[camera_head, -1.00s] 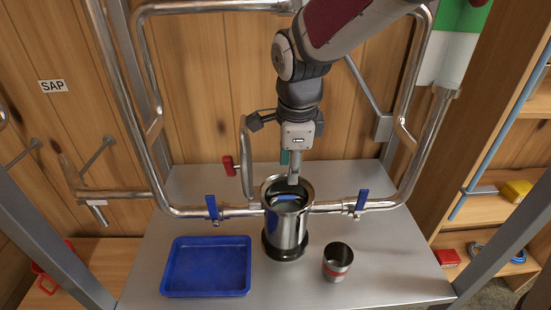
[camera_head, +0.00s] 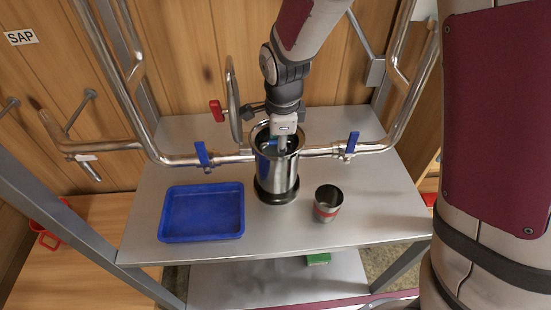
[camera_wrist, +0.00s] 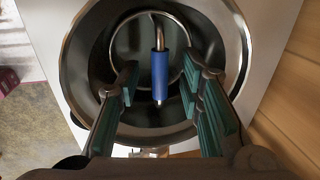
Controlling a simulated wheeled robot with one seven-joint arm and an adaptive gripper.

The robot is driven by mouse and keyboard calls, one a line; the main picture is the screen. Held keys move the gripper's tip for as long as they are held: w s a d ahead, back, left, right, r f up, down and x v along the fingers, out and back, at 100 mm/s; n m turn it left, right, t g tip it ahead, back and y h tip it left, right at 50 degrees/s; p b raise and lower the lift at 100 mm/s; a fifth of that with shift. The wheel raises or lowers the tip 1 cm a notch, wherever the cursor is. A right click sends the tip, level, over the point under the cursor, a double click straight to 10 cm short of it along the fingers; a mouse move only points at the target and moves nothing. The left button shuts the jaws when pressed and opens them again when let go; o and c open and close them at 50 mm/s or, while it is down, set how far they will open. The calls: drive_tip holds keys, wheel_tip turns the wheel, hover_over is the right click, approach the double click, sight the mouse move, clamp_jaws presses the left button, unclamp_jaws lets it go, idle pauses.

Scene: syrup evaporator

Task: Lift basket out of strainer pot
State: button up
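The strainer pot (camera_head: 277,178) is a tall shiny steel cylinder on a dark base, standing upright on the metal table. Its round lid (camera_head: 232,105) is swung open on edge behind it. In the wrist view, the basket's wire ring (camera_wrist: 115,48) and its handle with a blue grip (camera_wrist: 160,75) show inside the pot's rim (camera_wrist: 72,60). My gripper (camera_wrist: 163,85) is open, its teal-padded fingers on either side of the blue grip with gaps visible. In the head view, my gripper (camera_head: 283,143) reaches into the pot mouth. Most of the basket is hidden.
An empty blue tray (camera_head: 202,236) lies left of the pot. A steel cup with a red band (camera_head: 327,203) stands to its right. Pipes with blue valve handles (camera_head: 202,154) and (camera_head: 352,143) flank the pot. A red-handled part (camera_head: 216,111) sits by the lid.

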drive_tip(key=shift+c, duration=0.6)
clamp_jaws()
